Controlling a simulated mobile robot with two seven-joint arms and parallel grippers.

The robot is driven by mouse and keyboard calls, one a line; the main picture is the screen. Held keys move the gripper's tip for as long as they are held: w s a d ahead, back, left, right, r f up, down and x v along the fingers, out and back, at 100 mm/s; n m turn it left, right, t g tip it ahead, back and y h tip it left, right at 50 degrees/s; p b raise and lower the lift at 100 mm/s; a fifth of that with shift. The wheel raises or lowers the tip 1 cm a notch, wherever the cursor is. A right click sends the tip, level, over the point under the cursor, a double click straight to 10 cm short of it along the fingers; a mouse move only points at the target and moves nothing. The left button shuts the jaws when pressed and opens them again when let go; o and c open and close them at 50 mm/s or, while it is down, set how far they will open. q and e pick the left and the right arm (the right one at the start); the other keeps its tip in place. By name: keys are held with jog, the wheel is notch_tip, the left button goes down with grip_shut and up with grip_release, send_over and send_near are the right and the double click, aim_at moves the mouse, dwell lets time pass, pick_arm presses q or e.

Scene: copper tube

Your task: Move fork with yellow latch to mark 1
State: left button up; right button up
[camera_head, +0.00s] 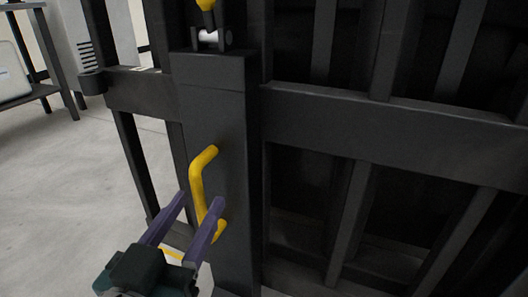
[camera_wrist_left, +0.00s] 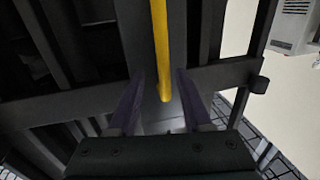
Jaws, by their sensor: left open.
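A yellow bent handle (camera_head: 197,180) is fixed on a dark upright post (camera_head: 225,120) of a black barred frame. At the top of the post is a dark forked bracket with a pale pin (camera_head: 208,38) and a yellow piece (camera_head: 206,4), cut by the picture edge; I cannot tell if this is the task's latch. My left gripper (camera_head: 201,198) is open at the lower part of the handle, its purple fingers apart. In the left wrist view the yellow bar (camera_wrist_left: 160,45) runs between the two fingertips (camera_wrist_left: 159,72). Contact is not clear. I cannot identify mark 1.
Dark crossbars and uprights of the frame (camera_head: 390,135) fill the right side. A small yellow strip (camera_head: 172,253) shows near the floor behind my left gripper. Grey floor (camera_head: 60,190) is clear at left. A dark table (camera_head: 45,92) stands at the far left.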

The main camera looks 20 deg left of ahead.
pick_arm(q)
jog(key=s+p, duration=0.2)
jog(key=s, duration=0.5)
jog(key=shift+d, duration=0.45)
jog(key=d+r+m+g+h+p, duration=0.2)
jog(key=d+r+g+h+p, duration=0.1)
jog(key=r+p, duration=1.15)
jog(key=d+r+m+g+h+p, duration=0.2)
jog(key=d+r+g+h+p, duration=0.1)
jog(key=r+p, duration=1.1)
jog(key=s+a+r+g+y+p, duration=0.1)
jog(key=s+a+r+g+p, duration=0.2)
jog(key=r+p, duration=0.8)
jog(key=s+a+r+g+y+p, duration=0.15)
jog(key=s+r+p, duration=0.25)
jog(key=r+p, duration=0.7)
jog(key=s+a+r+g+y+p, duration=0.1)
jog(key=s+a+r+g+p, duration=0.25)
jog(key=r+p, duration=0.8)
notch_tip(320, 180, up, 35)
jog(key=p, duration=3.5)
jog(key=shift+d+f+n, duration=0.15)
jog(key=shift+d+n, duration=0.1)
jog(key=shift+n, duration=0.05)
